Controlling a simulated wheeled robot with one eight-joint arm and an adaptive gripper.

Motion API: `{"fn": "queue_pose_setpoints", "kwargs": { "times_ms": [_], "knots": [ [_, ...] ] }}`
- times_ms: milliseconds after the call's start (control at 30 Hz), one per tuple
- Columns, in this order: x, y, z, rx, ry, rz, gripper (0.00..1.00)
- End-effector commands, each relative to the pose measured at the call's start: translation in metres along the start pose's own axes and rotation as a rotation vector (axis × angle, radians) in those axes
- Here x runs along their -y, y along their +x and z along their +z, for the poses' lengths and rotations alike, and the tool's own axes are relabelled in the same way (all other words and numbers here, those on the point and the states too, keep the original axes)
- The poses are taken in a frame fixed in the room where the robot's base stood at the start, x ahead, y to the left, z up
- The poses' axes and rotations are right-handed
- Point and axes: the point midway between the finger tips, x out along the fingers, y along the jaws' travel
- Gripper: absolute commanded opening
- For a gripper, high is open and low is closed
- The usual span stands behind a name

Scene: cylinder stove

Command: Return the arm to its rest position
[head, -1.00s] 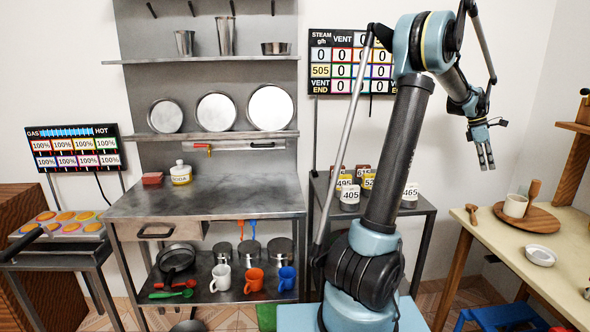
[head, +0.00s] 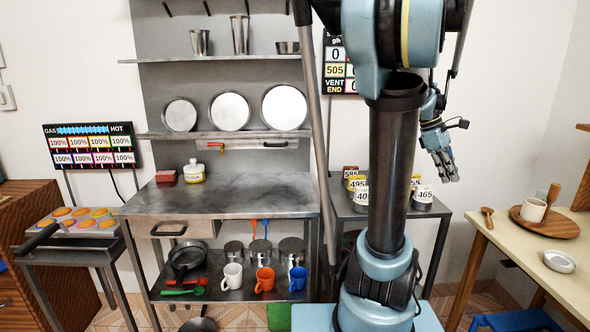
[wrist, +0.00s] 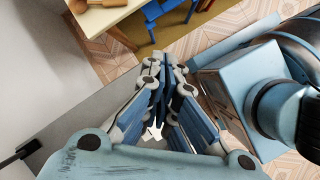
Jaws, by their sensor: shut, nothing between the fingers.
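My gripper (head: 445,164) hangs from my raised arm, to the right of the column in the head view, and its fingers point down. It is empty, with the fingers together. In the wrist view the blue and grey fingers of my gripper (wrist: 160,115) meet over the floor, and nothing is held. My arm's upper links reach out of the top of the head view. They hide part of the display panel and the small table behind.
A metal workbench (head: 235,198) with mugs below stands left of my arm. A small metal table (head: 352,208) with labelled cylinders (head: 422,195) is behind it. A wooden table (head: 480,215) with a round board (head: 560,222) is at right. Free air surrounds my gripper.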

Motion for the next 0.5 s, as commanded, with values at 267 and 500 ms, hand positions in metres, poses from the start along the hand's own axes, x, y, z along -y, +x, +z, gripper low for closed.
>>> {"fn": "queue_pose_setpoints", "kwargs": {
  "times_ms": [267, 500],
  "knots": [
    [0.086, 0.014, -0.013, 0.014, 0.031, 0.031, 0.00],
    [0.151, 0.041, -0.029, -0.006, 0.095, 0.063, 0.00]
  ]
}}
